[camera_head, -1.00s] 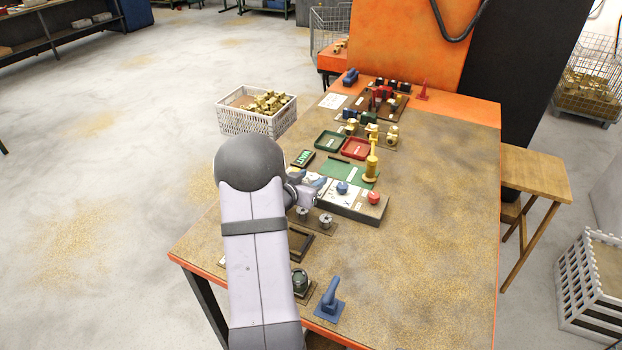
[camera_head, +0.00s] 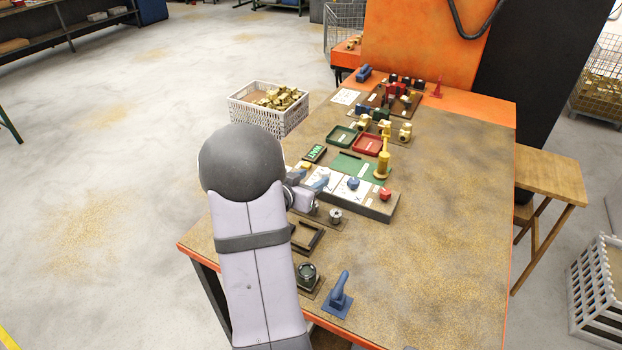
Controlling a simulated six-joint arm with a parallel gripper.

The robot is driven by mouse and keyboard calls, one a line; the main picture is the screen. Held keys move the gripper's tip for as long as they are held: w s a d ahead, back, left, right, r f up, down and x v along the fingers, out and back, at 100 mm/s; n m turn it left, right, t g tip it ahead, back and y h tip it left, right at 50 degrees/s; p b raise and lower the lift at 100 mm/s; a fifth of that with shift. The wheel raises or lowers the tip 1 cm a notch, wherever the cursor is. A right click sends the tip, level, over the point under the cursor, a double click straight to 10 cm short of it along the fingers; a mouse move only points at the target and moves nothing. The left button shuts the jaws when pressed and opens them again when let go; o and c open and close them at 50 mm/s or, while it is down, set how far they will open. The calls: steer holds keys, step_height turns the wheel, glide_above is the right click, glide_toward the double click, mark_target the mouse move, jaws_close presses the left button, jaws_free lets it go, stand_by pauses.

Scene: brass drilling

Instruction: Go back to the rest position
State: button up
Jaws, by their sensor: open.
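My arm reaches up from the bottom of the view, with its dark round joint at the left edge of the workbench (camera_head: 440,255). My gripper (camera_head: 311,193) shows only in part, just right of that joint. It appears over the left end of a grey panel (camera_head: 373,208) with a blue knob (camera_head: 353,184) and a red knob (camera_head: 386,194). The gripper is open, and I see nothing held in it. Its fingertips are hard to make out against the panel and the small parts there.
A yellow lever tool (camera_head: 383,160) stands behind the panel, near green (camera_head: 341,135) and red (camera_head: 367,144) trays. A blue lever fixture (camera_head: 338,297) and a round dark fixture (camera_head: 306,275) are near the front. A white crate (camera_head: 268,121) holds brass parts. The bench's right side is clear.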

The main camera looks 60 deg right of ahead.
steer(key=w+a+n+t+y, duration=0.1)
steer(key=w+a+t, duration=0.1)
steer(key=w+a, duration=0.2)
steer(key=w+a+n+t+y, duration=0.2)
steer(key=w+a, duration=0.2)
steer(key=w, duration=0.1)
steer(key=w+a+f+n+t+y+p, duration=0.1)
steer(key=w+a+n, duration=0.1)
steer(key=w+a, duration=0.3)
steer(key=shift+t+y, duration=0.3)
steer(key=shift+t, duration=0.1)
steer(key=w+a, duration=0.1)
steer(key=a, duration=0.1)
steer(key=a+n+y, duration=0.1)
steer(key=w+a+n, duration=0.1)
steer(key=a, duration=0.1)
steer(key=shift+w+a+f+t+y, duration=0.3)
steer(key=shift+a+t+y, duration=0.05)
steer(key=shift+t+y, duration=0.05)
steer(key=s+a+f+n+g+y+p, duration=0.1)
steer(key=s+a+n+y, duration=0.25)
steer(key=a, duration=0.95)
steer(key=s+a+f+n+g+y+p, duration=0.15)
steer(key=a+n+y, duration=0.25)
steer(key=a, duration=0.8)
steer(key=s+a+r+n+g, duration=0.1)
steer(key=s+a+n+g, duration=0.2)
steer(key=s, duration=0.8)
steer(key=shift+a+g, duration=0.55)
steer(key=shift+a, duration=0.25)
